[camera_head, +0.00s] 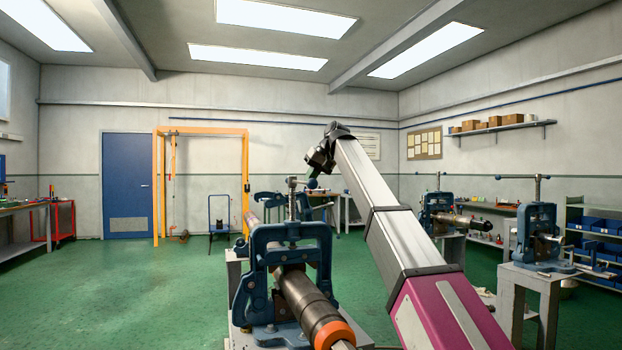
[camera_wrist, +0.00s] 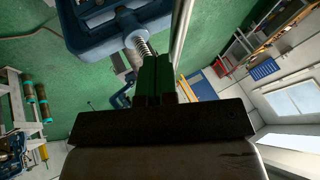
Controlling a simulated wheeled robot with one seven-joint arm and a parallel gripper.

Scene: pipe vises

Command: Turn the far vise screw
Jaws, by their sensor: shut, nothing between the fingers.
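A blue pipe vise (camera_head: 318,238) stands in front of me, gripping a dark pipe (camera_head: 310,305) with an orange end. Its upright screw (camera_head: 292,203) has a cross handle with a blue ball. A second blue vise shape (camera_head: 272,200) shows behind it, partly hidden. My gripper (camera_head: 318,163) is beside and above the handle in the head view. In the wrist view my gripper (camera_wrist: 154,62) is shut and empty, its fingers lined up below a threaded screw (camera_wrist: 143,44) in a blue vise frame (camera_wrist: 90,30). I cannot tell whether they touch, nor which vise this is.
Two more blue vises stand at the right, one farther back (camera_head: 428,208) and one on a grey pedestal (camera_head: 537,232). An orange frame (camera_head: 155,185) and blue door (camera_head: 127,188) are at the back. Green floor is open at the left.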

